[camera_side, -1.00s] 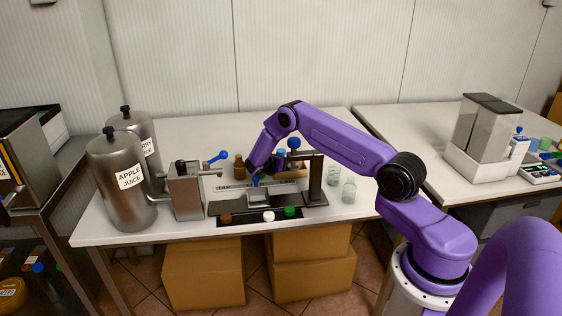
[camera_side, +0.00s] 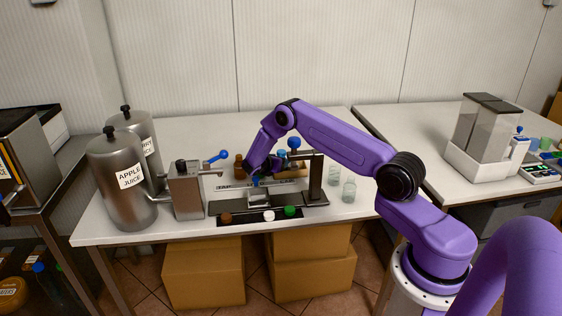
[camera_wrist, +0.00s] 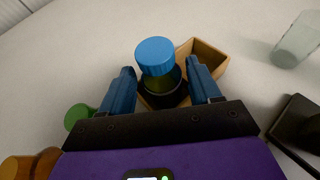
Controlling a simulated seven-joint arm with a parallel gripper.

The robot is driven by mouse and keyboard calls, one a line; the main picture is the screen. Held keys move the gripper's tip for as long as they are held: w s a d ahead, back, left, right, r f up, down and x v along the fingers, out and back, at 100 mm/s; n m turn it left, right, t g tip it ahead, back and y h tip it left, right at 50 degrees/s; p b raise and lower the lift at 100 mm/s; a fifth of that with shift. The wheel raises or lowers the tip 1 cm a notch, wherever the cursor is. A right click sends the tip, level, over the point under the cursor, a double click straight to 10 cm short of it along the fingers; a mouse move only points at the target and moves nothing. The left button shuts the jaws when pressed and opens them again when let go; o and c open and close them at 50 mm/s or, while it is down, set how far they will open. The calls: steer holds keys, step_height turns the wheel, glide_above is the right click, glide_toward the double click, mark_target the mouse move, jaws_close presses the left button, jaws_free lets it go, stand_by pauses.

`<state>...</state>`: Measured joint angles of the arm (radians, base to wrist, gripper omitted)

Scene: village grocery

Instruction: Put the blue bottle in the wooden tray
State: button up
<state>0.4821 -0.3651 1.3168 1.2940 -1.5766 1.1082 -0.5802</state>
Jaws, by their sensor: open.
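In the wrist view, the bottle with a blue cap (camera_wrist: 155,57) has a dark green body and stands between my gripper's two blue fingers. My gripper (camera_wrist: 160,82) is open, with a finger on each side of the bottle and a gap visible at the cap. The wooden tray (camera_wrist: 207,58) shows behind and to the right of the bottle, with a bit of its edge below. The bottle appears to be inside the tray, but its base is hidden. In the side view, the tray (camera_side: 292,173) is partly hidden by my arm and my gripper (camera_side: 257,182) is small.
A green cap (camera_wrist: 78,117) and a brown bottle (camera_wrist: 30,165) are on the left. A clear glass (camera_wrist: 297,42) stands at right. The press stand with a blue knob (camera_side: 294,143) is close to my arm. Metal juice urns (camera_side: 128,185) stand at the table's left.

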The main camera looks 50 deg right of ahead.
steer(key=v, duration=1)
steer(key=shift+a, duration=0.2)
steer(key=shift+r, duration=0.1)
steer(key=s+a+r+m+y, duration=0.2)
steer(key=s+a+r+y, duration=0.3)
steer(key=s+a, duration=0.4)
steer(key=s+a+r+m+y, duration=0.25)
steer(key=s+a+r, duration=0.45)
steer(key=a, duration=0.4)
steer(key=s+a+r+m+y, duration=0.1)
steer(key=s+a+r+y, duration=0.1)
steer(key=s, duration=1)
steer(key=s+a+r+m+g+y, duration=0.1)
steer(key=s+a+r+y, duration=0.1)
steer(key=s, duration=1.1)
steer(key=shift+a+g+y, duration=0.3)
steer(key=shift+a+y, duration=0.35)
steer(key=shift+y, duration=0.5)
steer(key=shift+s+m, duration=0.1)
steer(key=shift+m, duration=0.15)
